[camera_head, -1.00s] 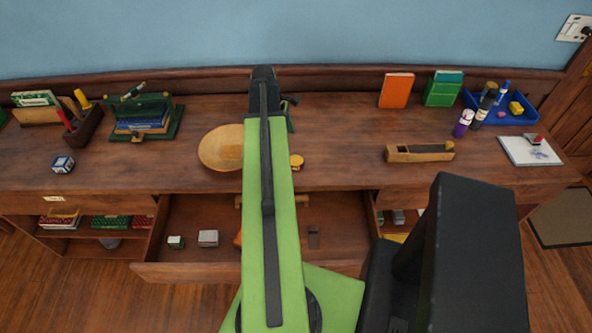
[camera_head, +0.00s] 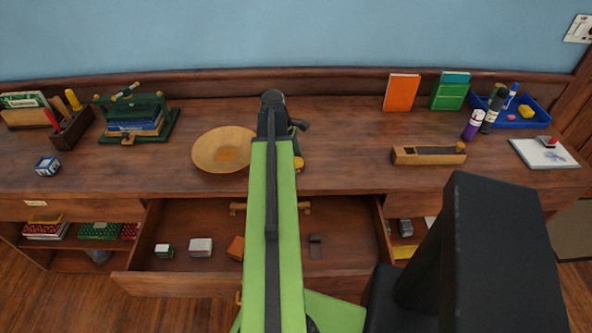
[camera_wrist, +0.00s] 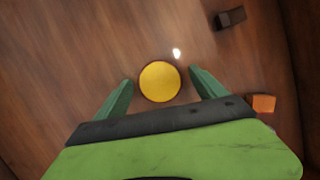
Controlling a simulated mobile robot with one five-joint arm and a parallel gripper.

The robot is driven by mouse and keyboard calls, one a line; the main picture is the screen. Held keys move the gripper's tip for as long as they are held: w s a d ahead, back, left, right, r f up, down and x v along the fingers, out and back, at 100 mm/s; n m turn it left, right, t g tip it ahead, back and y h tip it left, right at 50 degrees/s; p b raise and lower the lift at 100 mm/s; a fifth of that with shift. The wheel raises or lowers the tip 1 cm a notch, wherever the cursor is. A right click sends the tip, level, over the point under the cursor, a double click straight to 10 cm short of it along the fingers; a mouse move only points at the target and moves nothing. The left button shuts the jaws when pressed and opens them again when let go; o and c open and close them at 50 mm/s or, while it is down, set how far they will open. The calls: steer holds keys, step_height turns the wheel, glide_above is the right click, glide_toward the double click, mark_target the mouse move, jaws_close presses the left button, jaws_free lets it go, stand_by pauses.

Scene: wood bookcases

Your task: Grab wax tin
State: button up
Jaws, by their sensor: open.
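The wax tin, seen as a round yellow disc with a dark rim (camera_wrist: 160,82), lies flat on a brown wood surface in the wrist view. My gripper (camera_wrist: 160,77) is open, with one green finger to the left of the tin and one to the right. A small gap shows between each finger and the rim. I cannot tell how high the fingers are above the surface. In the head view I cannot make out the tin or my fingers; my green arm covers that part of the drawer.
The open drawer (camera_head: 190,275) holds an orange block (camera_head: 236,248), a dark block (camera_head: 315,246), a white box (camera_head: 200,247) and a green-white box (camera_head: 164,250). On the desk stand a wooden bowl (camera_head: 215,155), a wood plane (camera_head: 428,155) and a blue tray (camera_head: 535,121).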

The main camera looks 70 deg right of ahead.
steer(key=shift+r, duration=0.1)
steer(key=c, duration=1.6)
